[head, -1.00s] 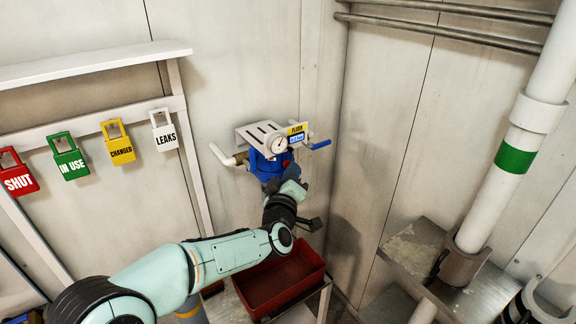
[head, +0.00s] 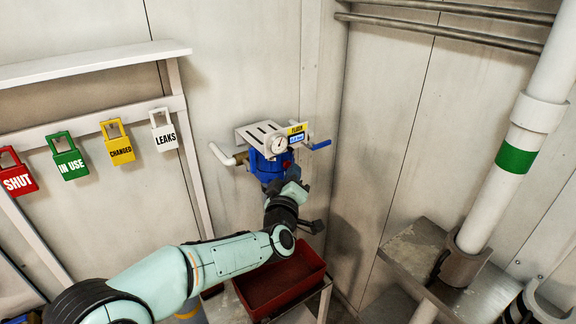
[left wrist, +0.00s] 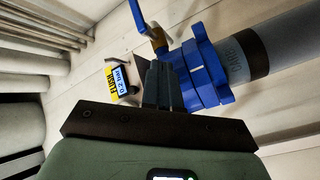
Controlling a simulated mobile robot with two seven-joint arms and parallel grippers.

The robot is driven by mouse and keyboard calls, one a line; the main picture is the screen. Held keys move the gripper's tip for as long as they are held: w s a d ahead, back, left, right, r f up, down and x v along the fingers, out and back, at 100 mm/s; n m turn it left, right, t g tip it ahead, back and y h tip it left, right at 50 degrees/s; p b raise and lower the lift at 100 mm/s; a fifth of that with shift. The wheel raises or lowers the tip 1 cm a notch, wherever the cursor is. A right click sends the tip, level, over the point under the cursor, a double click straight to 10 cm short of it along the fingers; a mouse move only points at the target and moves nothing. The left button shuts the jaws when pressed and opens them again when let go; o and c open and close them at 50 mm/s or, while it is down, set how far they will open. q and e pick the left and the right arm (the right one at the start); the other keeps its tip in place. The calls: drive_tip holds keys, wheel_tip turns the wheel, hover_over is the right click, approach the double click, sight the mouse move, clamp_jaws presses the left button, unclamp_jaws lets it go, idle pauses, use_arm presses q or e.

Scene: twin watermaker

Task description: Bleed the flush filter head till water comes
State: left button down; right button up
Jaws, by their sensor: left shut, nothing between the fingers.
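The blue flush filter head (head: 268,167) is fixed to the wall on a white bracket (head: 258,133), with a round gauge (head: 279,145) and a yellow FLUSH label (head: 297,129) over a blue display. A blue-handled valve (head: 320,145) sticks out at its right. In the left wrist view the filter head (left wrist: 205,75) is close beside the fingers, and the display (left wrist: 122,80) seems to read 0.2 bar. My left gripper (left wrist: 160,75) is shut and empty in front of the head; whether it touches it I cannot tell. My right gripper is not in view.
A red tray (head: 262,290) stands on a stand below the filter head. Red, green, yellow and white tags (head: 120,150) hang on a rail at the left. A white pipe (head: 505,160) with a green band rises at the right over a metal ledge.

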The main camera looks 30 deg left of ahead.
use_arm(q)
drive_tip(key=shift+s+d, duration=0.15)
drive_tip(key=shift+d, duration=0.2)
drive_tip(key=d, duration=0.1)
drive_tip(key=s+d, duration=0.1)
drive_tip(key=d, duration=0.1)
drive_tip(key=s+d, duration=0.1)
drive_tip(key=shift+d, duration=0.3)
drive_tip(key=shift+w, duration=0.1)
idle(0.4)
